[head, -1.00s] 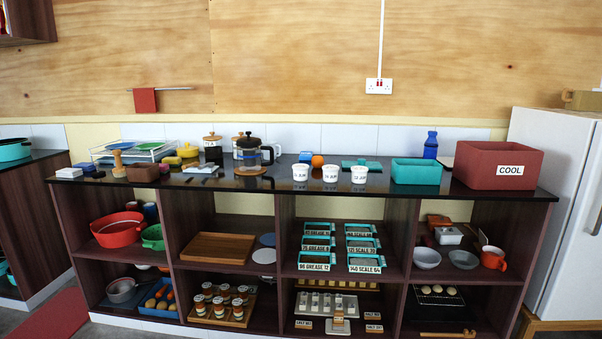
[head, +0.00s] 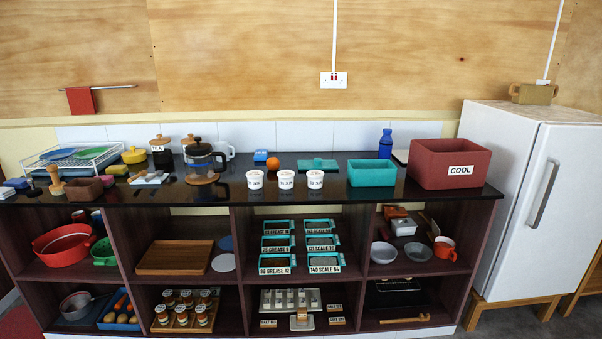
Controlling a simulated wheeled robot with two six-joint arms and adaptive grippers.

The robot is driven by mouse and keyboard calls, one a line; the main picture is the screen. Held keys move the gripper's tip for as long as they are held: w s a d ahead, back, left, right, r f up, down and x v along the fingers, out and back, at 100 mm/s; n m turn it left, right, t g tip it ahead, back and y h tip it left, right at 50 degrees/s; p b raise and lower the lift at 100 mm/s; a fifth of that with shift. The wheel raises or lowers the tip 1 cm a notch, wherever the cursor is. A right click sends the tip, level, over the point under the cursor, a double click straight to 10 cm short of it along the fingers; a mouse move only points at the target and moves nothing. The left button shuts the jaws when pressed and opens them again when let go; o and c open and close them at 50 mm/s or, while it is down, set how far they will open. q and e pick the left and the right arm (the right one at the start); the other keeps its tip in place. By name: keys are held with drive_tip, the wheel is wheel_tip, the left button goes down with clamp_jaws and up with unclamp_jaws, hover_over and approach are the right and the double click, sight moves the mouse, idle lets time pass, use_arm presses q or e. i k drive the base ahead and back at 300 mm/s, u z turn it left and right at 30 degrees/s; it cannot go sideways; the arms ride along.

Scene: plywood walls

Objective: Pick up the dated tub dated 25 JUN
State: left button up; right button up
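Three white dated tubs stand in a row near the front edge of the dark worktop in the head view: a left tub (head: 255,180), a middle tub (head: 286,179) and a right tub (head: 315,179). Each has a label that seems to end in JUN. The day numbers are too small to read with certainty, so I cannot tell which one is dated 25 JUN. All three stand upright, close together but apart. Neither of my grippers is in view.
A teal bin (head: 371,173) and a red COOL crate (head: 450,164) stand right of the tubs. A French press (head: 201,162) stands to their left. An orange (head: 271,164) and a teal lidded thing (head: 318,164) lie behind them. A white fridge (head: 530,190) stands at the far right.

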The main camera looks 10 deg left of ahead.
sight(255, 177)
drive_tip(key=z, duration=0.75)
drive_tip(key=i, duration=2.45)
drive_tip(key=u, duration=1.05)
drive_tip(key=i, duration=0.75)
drive_tip(key=u, duration=0.65)
